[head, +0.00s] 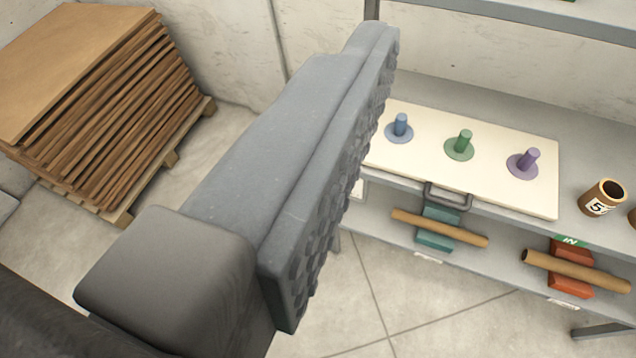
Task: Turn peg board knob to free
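A cream peg board (540,195) lies on the upper shelf at the right. It bears three upright pegs on round bases: blue (400,127), green (463,143) and purple (526,161). A dark grey handle-like bar (449,196) sits at its front edge; I cannot tell whether it is the knob. No other knob is clear to me. One large grey finger of my gripper (330,180) crosses the middle and covers the board's left end. Its ribbed pad faces right, bare, with nothing against it. The other finger is out of view.
A brown cup marked 5 (603,197) stands right of the board. Below, tan tubes lie on a teal holder (436,240) and a red holder (571,281). A stack of brown sheets (90,110) on a pallet stands at the left. Floor between is clear.

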